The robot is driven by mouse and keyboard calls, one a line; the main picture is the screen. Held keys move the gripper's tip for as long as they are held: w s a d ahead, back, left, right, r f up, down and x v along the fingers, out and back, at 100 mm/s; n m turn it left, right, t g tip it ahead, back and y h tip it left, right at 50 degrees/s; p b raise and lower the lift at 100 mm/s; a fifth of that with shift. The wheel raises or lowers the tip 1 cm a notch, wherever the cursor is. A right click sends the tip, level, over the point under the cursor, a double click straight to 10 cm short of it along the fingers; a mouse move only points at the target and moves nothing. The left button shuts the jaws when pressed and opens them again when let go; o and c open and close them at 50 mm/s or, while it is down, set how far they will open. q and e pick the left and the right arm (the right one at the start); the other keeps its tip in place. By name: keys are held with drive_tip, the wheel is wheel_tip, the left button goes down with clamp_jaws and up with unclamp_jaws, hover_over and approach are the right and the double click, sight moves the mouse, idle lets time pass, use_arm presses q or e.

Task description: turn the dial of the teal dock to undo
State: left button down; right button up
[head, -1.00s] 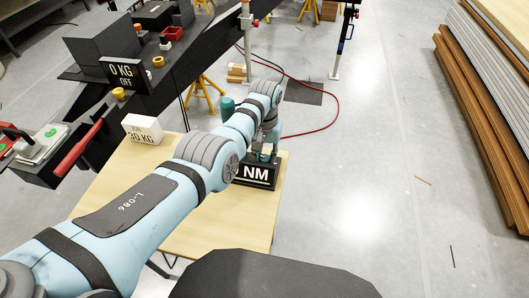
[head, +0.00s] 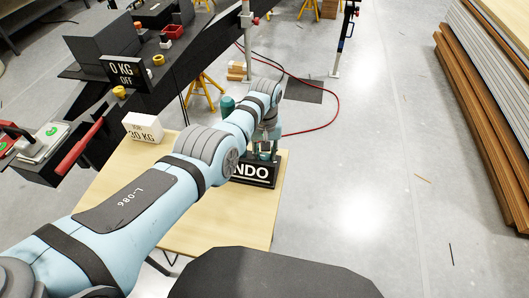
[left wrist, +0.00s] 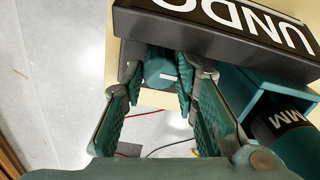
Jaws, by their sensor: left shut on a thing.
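The teal dock (left wrist: 250,92) stands on a pale wooden table, with a black sign (head: 254,174) at its front. The sign reads UNDO, upside down in the left wrist view (left wrist: 225,25); my arm covers its first letter in the head view. The dial (left wrist: 160,72) is a small teal knob with a short white mark. My left gripper (head: 266,148) is over the dock from above. In the left wrist view its fingers (left wrist: 166,80) are shut on the dial, one on each side. My right gripper is in neither view.
A teal tool (left wrist: 290,130) with a lettered band is beside the dial. A white 30 KG block (head: 143,128) stands at the table's (head: 235,222) back left. The black chassis with a 0 KG OFF sign (head: 123,73) lies beyond.

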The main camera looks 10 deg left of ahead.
sight(265, 155)
use_arm(q)
drive_tip(key=c, duration=1.3)
unclamp_jaws()
wheel_tip(265, 155, up, 8)
drive_tip(key=shift+r, duration=0.1)
